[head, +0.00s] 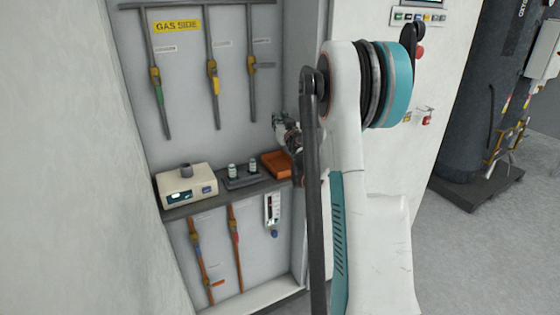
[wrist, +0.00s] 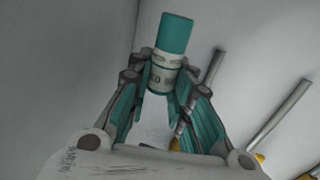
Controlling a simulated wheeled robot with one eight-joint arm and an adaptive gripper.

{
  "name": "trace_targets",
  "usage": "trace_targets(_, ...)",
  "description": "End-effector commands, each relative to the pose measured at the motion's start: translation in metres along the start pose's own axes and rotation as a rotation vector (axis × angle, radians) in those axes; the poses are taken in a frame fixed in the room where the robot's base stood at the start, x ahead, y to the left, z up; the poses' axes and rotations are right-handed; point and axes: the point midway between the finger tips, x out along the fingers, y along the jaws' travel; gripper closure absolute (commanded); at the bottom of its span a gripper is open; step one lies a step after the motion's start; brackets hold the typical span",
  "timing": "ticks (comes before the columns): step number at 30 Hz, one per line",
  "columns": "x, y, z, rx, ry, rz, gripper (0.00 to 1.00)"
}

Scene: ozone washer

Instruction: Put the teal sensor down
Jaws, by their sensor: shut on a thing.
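The teal sensor (wrist: 174,34) shows in the wrist view as a cylinder with a teal upper part and a pale, printed lower band. It is slightly tilted in the picture. My gripper (wrist: 162,80) is shut on its pale band, with the teal-lined fingers on both sides. In the head view my gripper (head: 285,130) is small and partly hidden behind my arm, above the right end of the shelf. I cannot make out the sensor clearly there.
A grey shelf (head: 206,205) in the cabinet carries a cream instrument (head: 172,191), a dark rack (head: 243,182) with two small bottles, and an orange tray (head: 275,165) at the right. Pipes with valves (head: 213,75) line the back wall above. The cabinet's right wall (head: 312,60) is close to my gripper.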

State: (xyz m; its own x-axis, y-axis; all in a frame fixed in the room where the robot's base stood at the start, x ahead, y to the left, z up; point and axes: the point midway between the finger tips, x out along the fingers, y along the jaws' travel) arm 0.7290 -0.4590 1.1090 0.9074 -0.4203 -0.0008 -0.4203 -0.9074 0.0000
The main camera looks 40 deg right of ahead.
Motion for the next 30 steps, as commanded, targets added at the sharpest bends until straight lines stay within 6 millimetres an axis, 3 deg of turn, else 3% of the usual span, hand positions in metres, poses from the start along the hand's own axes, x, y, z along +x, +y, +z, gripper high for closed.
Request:
trace_targets(1, 0.000, 0.000, 0.018, 0.000, 0.000, 0.000, 1.00)
trace_targets(9, 0.000, 0.000, 0.078, 0.000, 0.000, -0.001, 1.00)
trace_targets(20, 0.000, 0.000, 0.106, 0.000, 0.000, -0.001, 1.00)
trace_targets(26, 0.000, 0.000, 0.136, 0.000, 0.000, -0.001, 1.00)
trace_targets(30, 0.000, 0.000, 0.140, 0.000, 0.000, -0.001, 1.00)
